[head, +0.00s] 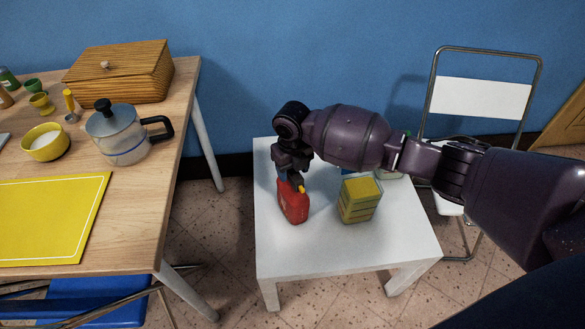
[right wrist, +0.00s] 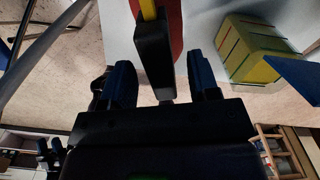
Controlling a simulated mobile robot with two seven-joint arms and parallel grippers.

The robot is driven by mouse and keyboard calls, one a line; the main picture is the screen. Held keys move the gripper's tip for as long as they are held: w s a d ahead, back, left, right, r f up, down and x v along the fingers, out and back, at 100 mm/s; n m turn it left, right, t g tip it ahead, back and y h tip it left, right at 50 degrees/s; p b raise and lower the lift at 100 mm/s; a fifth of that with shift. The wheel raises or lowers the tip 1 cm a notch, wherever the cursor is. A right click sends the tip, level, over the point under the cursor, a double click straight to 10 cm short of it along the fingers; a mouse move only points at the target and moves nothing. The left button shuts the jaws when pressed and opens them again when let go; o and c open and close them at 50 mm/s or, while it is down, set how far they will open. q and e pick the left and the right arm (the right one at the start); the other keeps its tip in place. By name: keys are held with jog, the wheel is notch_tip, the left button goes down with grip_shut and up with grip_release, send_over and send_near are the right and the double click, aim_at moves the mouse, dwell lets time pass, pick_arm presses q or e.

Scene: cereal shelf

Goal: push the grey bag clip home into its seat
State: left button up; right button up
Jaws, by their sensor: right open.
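A red bag or pouch (head: 292,204) stands on the white table, with a yellow piece (head: 300,187) at its top. My right gripper (head: 289,181) is right above the bag, pointing down. In the right wrist view, its two blue-padded fingers (right wrist: 162,82) are apart. A dark bar (right wrist: 153,52), which may be the grey clip, extends between them with visible gaps on both sides. A yellow strip (right wrist: 148,9) and the red bag (right wrist: 170,30) lie beyond it. The clip's seat cannot be made out. A small dark shape with blue tips (right wrist: 49,150) may be my left gripper.
A yellow-green box (head: 359,200) stands right of the bag on the white table (head: 330,255). A pale item behind it is partly hidden by my arm. The wooden table (head: 135,200) on the left holds a moka pot (head: 118,140). A chair (head: 480,100) stands at right.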

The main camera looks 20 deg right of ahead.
notch_tip(320, 180, up, 11)
jog(key=p, duration=0.2)
jog(key=shift+f, duration=0.2)
jog(key=shift+w, duration=0.1)
